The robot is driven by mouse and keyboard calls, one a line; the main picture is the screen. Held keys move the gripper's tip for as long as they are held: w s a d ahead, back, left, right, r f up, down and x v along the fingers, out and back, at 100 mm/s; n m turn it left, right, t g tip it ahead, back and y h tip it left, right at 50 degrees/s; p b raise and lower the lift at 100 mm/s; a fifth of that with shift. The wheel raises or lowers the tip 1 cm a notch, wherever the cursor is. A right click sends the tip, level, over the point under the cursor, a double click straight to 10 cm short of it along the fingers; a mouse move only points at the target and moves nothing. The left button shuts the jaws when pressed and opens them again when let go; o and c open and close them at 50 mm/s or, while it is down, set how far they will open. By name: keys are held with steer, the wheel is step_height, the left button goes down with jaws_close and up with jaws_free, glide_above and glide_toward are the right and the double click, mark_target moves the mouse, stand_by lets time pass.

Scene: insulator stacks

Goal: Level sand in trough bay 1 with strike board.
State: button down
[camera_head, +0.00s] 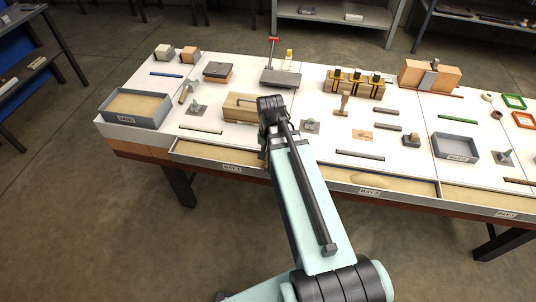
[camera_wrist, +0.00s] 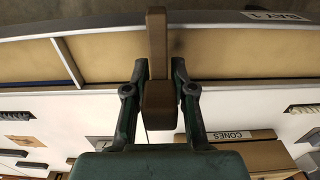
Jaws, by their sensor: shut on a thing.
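The trough runs along the table's front edge, and its bay 1 (camera_head: 220,158) carries a "BAY 1" label. Bay 1's tan sand (camera_wrist: 115,60) looks fairly even in the wrist view, with a pale divider (camera_wrist: 66,62) at its left. My gripper (camera_wrist: 160,70) is shut on the brown wooden strike board (camera_wrist: 157,35), whose thicker block end sits between the fingers. The board reaches out over bay 1, across the trough's width. I cannot tell whether it touches the sand. In the head view my arm hides the gripper, the board and the right end of bay 1.
A wooden box (camera_head: 238,106), marked "CONES" in the wrist view (camera_wrist: 232,136), stands behind bay 1. A grey sand tray (camera_head: 135,107) is at the table's left end. A dark bar (camera_head: 201,129) lies just behind the trough. Bay 2 (camera_head: 370,180) holds a pale sand patch.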

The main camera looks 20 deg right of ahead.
steer(key=shift+r+p, duration=1.7)
steer(key=shift+r, duration=0.7)
